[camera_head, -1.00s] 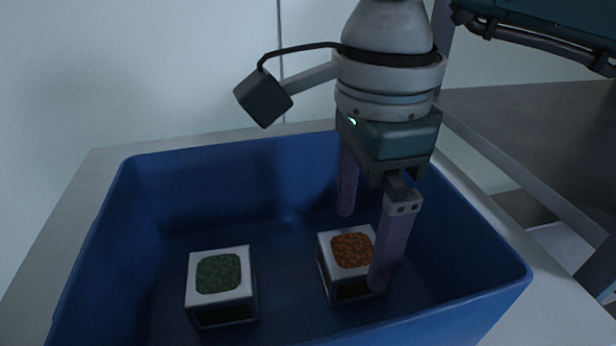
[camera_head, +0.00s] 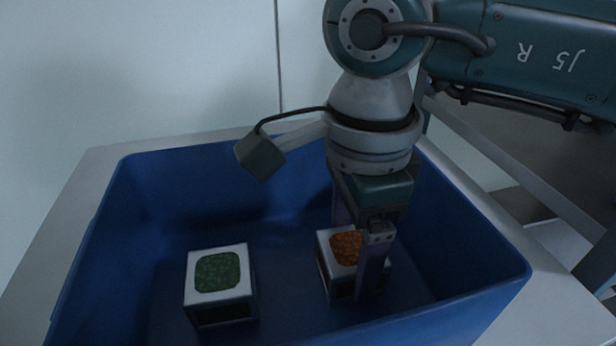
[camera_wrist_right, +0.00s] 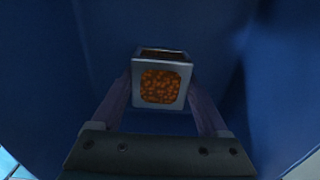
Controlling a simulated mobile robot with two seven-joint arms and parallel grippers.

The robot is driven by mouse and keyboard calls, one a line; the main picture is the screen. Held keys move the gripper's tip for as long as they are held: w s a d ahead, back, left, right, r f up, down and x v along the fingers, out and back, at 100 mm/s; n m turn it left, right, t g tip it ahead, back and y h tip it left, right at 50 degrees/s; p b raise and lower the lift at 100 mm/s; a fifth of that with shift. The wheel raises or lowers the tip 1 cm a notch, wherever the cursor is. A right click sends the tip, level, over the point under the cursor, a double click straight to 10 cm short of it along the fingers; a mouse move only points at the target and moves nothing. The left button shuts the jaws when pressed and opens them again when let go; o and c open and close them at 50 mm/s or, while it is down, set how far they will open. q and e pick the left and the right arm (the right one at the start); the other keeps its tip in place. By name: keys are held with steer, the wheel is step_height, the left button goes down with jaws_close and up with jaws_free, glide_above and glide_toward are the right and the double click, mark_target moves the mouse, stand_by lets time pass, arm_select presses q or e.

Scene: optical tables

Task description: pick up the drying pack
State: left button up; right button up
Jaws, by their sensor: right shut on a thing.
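Two white-framed cubes stand in a blue bin (camera_head: 215,155). The right cube, a drying pack with orange beads (camera_head: 338,250), is between the fingers of my right gripper (camera_head: 357,252). It also shows in the right wrist view (camera_wrist_right: 161,83), with one finger against each side. My right gripper (camera_wrist_right: 161,95) is shut on it, and the pack appears still on the bin floor. The near finger hides part of the pack in the head view. The left cube, with a green top (camera_head: 218,272), stands apart to the left. My left gripper is not in view.
The blue bin's walls rise around both cubes and my right gripper. The bin sits on a pale table (camera_head: 75,205). A pale wall (camera_head: 140,70) stands behind. A dark surface with a grey frame (camera_head: 520,150) is at the right.

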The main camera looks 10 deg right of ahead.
steer(key=c, duration=0.5)
steer(key=shift+r, duration=0.15)
steer(key=shift+c, duration=0.2)
